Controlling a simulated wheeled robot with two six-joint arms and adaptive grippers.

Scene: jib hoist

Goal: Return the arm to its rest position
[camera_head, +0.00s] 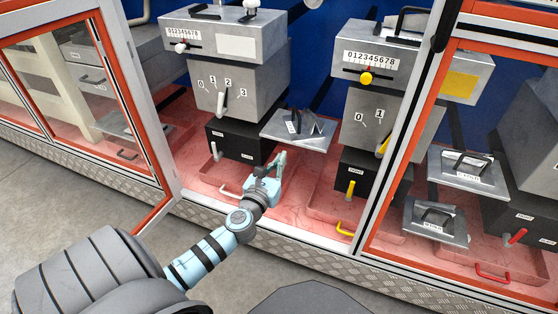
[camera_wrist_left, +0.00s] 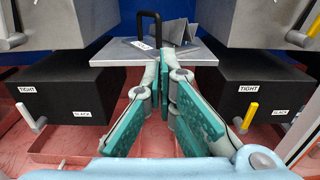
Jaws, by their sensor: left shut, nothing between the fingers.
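My left arm (camera_head: 200,258) comes in from the lower left, with light blue and black bands, and reaches over the sill into the open bay. My left gripper (camera_head: 279,162) is shut and empty, in front of the black box under the lever unit. In the left wrist view its green-padded fingers (camera_wrist_left: 165,55) meet at the tips, in front of a grey plate (camera_wrist_left: 108,53) with a black handle. I cannot tell whether the tips touch the plate. My right gripper is not in view.
Orange-and-white door frames (camera_head: 408,130) flank the opening. A white tray handle (camera_head: 230,191) is low and left. Grey floor lies in front.

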